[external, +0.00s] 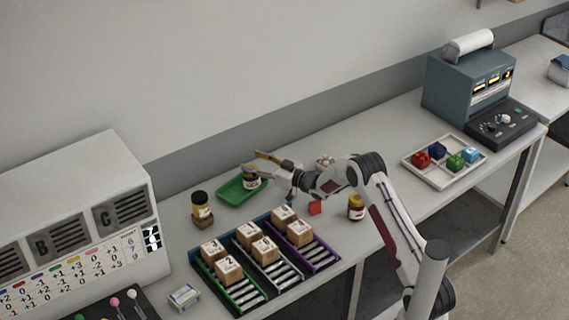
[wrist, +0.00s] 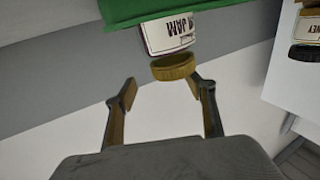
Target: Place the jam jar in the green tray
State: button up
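The jam jar (external: 251,182), with a gold lid and a white label reading JAM, is at the green tray (external: 231,194). It appears to stand inside the tray, near its right end. In the wrist view the jam jar (wrist: 168,36) shows against the green tray (wrist: 125,10), its lid just beyond my fingertips. My gripper (external: 262,163) is by the jar's top in the external view and partly covers it. In the wrist view my gripper (wrist: 164,85) has its fingers spread, with nothing held between them.
Numbered boxes (external: 229,269) sit on roller lanes in front. A divided tray (external: 418,171) of coloured pieces is farther right.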

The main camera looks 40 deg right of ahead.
jog(key=shift+r, duration=0.15)
jog(key=shift+r, duration=0.45)
jog(key=s+d+r, duration=0.2)
jog(key=s+r, duration=0.2)
jog(key=r, duration=0.3)
jog(key=shift+s, duration=0.3)
jog(key=shift+r, duration=0.1)
dwell(0.9)
